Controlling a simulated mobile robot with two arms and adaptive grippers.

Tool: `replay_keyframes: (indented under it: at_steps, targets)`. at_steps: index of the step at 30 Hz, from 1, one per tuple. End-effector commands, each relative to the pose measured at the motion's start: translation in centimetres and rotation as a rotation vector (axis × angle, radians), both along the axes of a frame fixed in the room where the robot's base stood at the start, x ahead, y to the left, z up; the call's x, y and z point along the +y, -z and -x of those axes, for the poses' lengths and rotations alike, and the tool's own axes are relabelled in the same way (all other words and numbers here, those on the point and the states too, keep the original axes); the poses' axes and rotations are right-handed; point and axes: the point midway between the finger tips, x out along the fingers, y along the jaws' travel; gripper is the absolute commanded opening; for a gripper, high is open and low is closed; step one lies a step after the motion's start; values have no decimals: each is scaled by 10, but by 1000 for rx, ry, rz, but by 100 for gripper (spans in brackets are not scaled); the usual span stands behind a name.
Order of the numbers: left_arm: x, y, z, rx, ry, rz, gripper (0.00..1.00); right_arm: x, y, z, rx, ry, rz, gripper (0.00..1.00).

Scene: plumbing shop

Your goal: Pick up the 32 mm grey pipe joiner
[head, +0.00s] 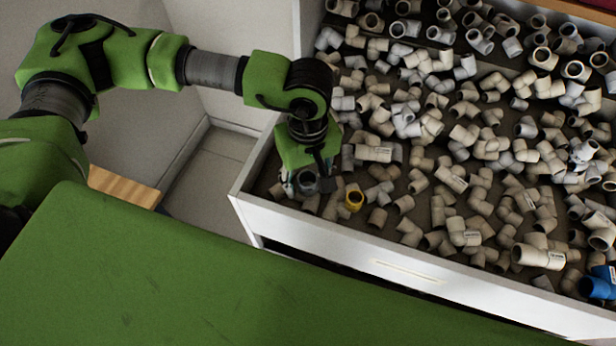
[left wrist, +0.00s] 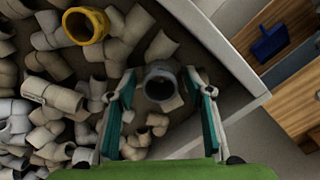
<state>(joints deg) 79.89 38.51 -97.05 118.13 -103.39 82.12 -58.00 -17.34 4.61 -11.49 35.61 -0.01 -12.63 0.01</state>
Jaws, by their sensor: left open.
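A grey pipe joiner (left wrist: 160,82) shows in the left wrist view with its round open end toward the camera. It is darker than the beige fittings around it. My left gripper (left wrist: 162,84) is open, with one finger on each side of the joiner; I cannot tell whether either finger touches it. In the head view my left gripper (head: 308,182) points down into the near left corner of the drawer, with the grey joiner (head: 306,181) at its fingertips, partly hidden. My right gripper is not in view.
A white drawer (head: 330,232) holds many jumbled beige and grey fittings. A yellow fitting (head: 354,198) lies just right of my left gripper. A blue fitting (head: 598,286) lies at the far right. The drawer's wall (left wrist: 222,48) is close to the gripper.

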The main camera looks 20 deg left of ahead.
Motion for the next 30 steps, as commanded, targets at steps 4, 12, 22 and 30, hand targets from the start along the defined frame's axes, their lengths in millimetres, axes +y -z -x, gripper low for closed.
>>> replay_keyframes:
  at_steps: [4, 12, 22, 30]
  targets:
    - [0, 1, 0, 0, 0, 0, 47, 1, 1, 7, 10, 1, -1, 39]
    - [0, 0, 0, 0, 0, 0, 13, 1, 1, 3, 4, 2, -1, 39]
    - [0, -3, 0, -1, -1, 1, 13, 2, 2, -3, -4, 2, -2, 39]
    - [-1, -32, 1, -5, 2, 2, 13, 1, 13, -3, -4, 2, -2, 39]
